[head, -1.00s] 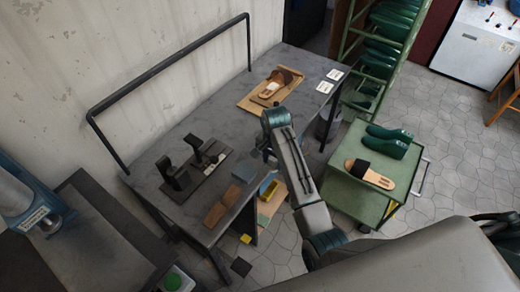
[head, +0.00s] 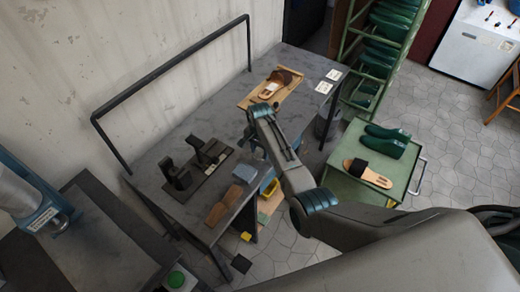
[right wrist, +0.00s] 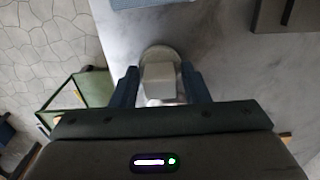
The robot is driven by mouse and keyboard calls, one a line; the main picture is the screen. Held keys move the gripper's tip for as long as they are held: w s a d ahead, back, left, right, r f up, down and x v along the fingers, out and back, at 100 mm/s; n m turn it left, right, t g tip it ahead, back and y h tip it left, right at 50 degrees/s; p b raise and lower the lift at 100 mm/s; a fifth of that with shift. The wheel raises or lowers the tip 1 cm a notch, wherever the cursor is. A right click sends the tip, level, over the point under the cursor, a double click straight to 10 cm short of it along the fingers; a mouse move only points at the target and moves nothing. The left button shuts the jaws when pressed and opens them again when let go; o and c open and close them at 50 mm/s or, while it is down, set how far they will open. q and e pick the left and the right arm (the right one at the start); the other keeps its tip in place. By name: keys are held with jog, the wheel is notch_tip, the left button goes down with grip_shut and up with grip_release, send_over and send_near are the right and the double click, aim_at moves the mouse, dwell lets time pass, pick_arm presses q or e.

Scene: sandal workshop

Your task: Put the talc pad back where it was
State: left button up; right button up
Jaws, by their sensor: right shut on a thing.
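The talc pad (right wrist: 160,72), a pale block-shaped grip on a round base, is between the two blue fingers of my right gripper (right wrist: 160,84) in the right wrist view. The gripper is shut on it. The grey tabletop (right wrist: 225,60) lies beneath; I cannot tell whether the pad touches it. In the head view my right gripper (head: 249,147) is over the front part of the grey workbench (head: 222,125), partly hidden by my wrist, and the pad cannot be made out. My left gripper is not in view.
A dark fixture (head: 195,168), a blue-grey block (head: 243,173) and brown blocks (head: 224,206) occupy the bench's near end. A sandal on a wooden board (head: 252,101) and white cards (head: 328,81) are at the far end. A green cart (head: 345,153) stands right.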

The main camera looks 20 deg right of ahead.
jog(key=shift+f, duration=0.1)
jog(key=o, duration=0.9)
notch_tip(320, 180, up, 12)
jog(key=b, duration=0.1)
jog(key=shift+b, duration=0.35)
